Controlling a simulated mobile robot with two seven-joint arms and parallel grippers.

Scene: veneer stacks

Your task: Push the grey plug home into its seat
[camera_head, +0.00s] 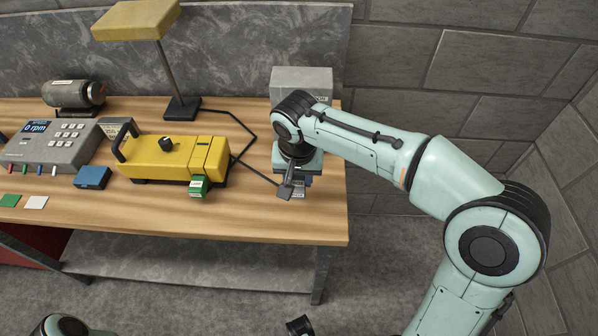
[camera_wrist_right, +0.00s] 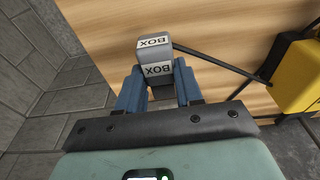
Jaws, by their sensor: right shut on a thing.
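The grey plug (camera_head: 286,190) is near the right end of the bench, with a black cable attached. In the right wrist view the plug (camera_wrist_right: 154,58) shows two pale "BOX" labels and sits between the blue fingers. My right gripper (camera_head: 293,180) is shut on it, pointing down; the arm partly covers it in the head view. A grey box (camera_head: 302,80) stands behind at the back right corner, its front largely hidden by my arm. I cannot make out the seat.
A yellow case (camera_head: 165,158) with a green plug (camera_head: 198,187) at its front stands left of my gripper. The black cable (camera_head: 247,122) loops across the bench. A lamp (camera_head: 182,107), a grey speed unit (camera_head: 50,145) and a blue block (camera_head: 92,177) are further left.

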